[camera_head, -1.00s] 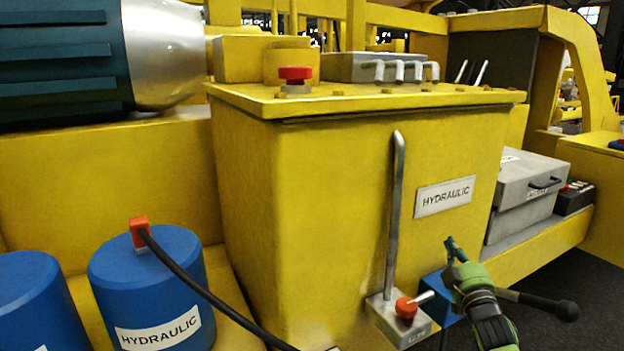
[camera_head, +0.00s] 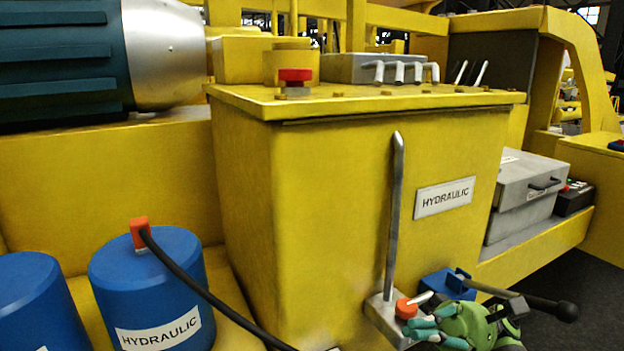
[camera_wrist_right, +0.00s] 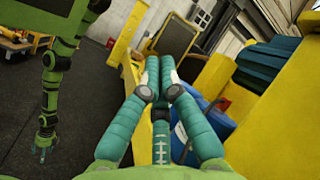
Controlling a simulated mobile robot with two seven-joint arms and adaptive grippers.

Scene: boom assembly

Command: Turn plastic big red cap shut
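A big red cap (camera_head: 295,76) sits upright on a grey neck on top of the yellow hydraulic tank (camera_head: 330,200) in the head view. Whether it is tight cannot be seen. My right gripper (camera_head: 412,332) is low at the tank's front right, well below the cap, by the lever base. In the right wrist view its teal fingers (camera_wrist_right: 160,68) come together at the tips, with nothing visible between them. My left arm hangs down at the left of that view; its gripper (camera_wrist_right: 42,150) is small and its fingers are unclear.
A grey lever (camera_head: 395,210) with a small orange-red knob (camera_head: 406,308) stands at the tank's front, close to my right gripper. A black-handled bar (camera_head: 540,302) sticks out to the right. A blue barrel (camera_head: 150,285) with a black hose is at left. Grey levers (camera_head: 400,70) stand behind the tank top.

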